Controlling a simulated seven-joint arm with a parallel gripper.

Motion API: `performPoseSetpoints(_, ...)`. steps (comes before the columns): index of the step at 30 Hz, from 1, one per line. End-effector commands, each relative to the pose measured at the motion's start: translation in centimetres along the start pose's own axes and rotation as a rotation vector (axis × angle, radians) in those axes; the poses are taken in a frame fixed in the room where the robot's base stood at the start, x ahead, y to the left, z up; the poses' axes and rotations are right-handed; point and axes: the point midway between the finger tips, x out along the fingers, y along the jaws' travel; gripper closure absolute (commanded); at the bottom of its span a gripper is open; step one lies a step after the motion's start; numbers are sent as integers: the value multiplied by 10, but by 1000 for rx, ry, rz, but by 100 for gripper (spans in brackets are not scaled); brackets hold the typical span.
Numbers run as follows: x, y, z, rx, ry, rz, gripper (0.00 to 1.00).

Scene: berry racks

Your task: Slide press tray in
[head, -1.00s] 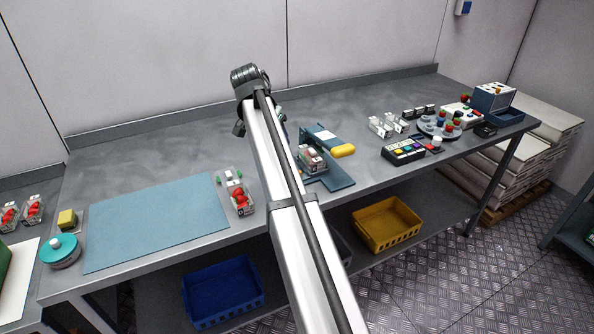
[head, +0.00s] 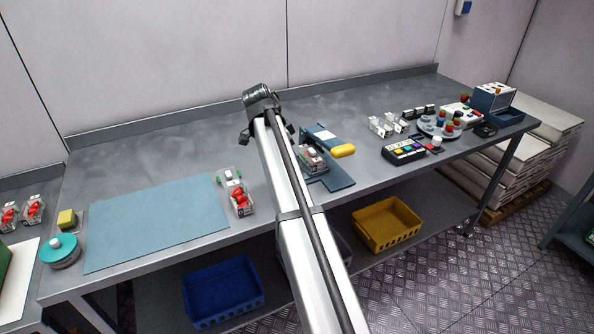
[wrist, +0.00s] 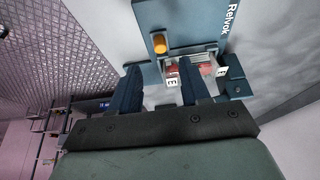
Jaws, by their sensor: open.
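The blue press (head: 341,181) stands on the bench right of my arm, with a yellow handle (head: 344,150) on its right side. A clear punnet of red berries (head: 312,159) sits in it, partly hidden by my arm in the head view. The tray under the punnet is hard to make out. In the wrist view the press (wrist: 190,14), its yellow knob (wrist: 160,43) and the berry punnet (wrist: 201,71) with white "E" labels lie ahead of my gripper (wrist: 160,78). Its two dark fingers are apart with nothing held between them. In the head view my arm hides the fingers.
A filled punnet (head: 241,200) stands left of my arm near a blue mat (head: 150,225). A button panel (head: 404,151) and white clips (head: 388,126) stand right of the press. The bench behind the mat is clear. Blue (head: 222,292) and yellow (head: 386,222) crates sit below.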

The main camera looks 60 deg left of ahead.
Motion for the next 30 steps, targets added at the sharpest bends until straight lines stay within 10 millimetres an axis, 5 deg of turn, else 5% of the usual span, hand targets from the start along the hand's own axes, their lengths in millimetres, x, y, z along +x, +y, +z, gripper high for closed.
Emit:
performPoseSetpoints(13,67,0,0,-1,0,0,54)
performPoseSetpoints(28,78,0,0,-1,0,-1,54)
performPoseSetpoints(30,78,0,0,-1,0,-1,59)
